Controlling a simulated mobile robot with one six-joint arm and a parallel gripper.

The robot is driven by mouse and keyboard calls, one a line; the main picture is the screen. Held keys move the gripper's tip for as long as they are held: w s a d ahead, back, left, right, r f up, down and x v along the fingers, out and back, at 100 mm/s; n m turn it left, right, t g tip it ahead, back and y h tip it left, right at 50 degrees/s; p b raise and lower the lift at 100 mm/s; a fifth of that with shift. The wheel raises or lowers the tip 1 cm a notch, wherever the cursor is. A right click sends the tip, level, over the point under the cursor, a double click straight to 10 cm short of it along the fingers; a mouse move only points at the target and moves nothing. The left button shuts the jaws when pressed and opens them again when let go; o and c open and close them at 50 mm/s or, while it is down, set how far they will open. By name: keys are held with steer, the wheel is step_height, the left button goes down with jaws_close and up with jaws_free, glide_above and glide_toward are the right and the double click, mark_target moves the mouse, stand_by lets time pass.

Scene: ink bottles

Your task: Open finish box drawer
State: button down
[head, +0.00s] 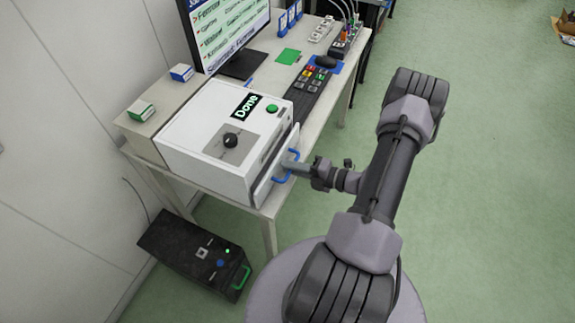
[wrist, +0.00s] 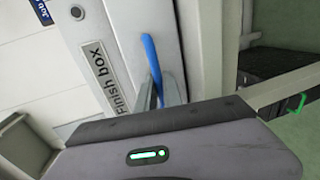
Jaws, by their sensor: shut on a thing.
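The finish box (head: 205,140) is a white box with a "Done" label, a black knob and a green button on top, standing on the table. Its drawer front (head: 270,180) faces my arm and appears to stand slightly out from the box. A blue handle (head: 283,178) is on this front. My gripper (head: 292,168) is shut on the handle. In the wrist view the blue handle (wrist: 152,62) runs between the fingers, beside the "Finish box" label (wrist: 104,78).
A monitor (head: 228,35), a keyboard (head: 306,92) and small boxes (head: 141,111) stand on the table (head: 325,100). A black case (head: 195,253) with a green handle lies on the floor at lower left.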

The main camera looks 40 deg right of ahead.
steer(key=f+v, duration=0.3)
steer(key=v, duration=1.3)
steer(key=shift+s+d+f, duration=0.2)
steer(key=shift+s+d, duration=0.05)
steer(key=shift+s, duration=0.05)
steer(key=c, duration=1.8)
jaws_free()
steer(key=p+v, duration=0.2)
steer(key=v, duration=1.5)
steer(key=shift+s+d+p, duration=0.15)
steer(key=shift+p, duration=0.2)
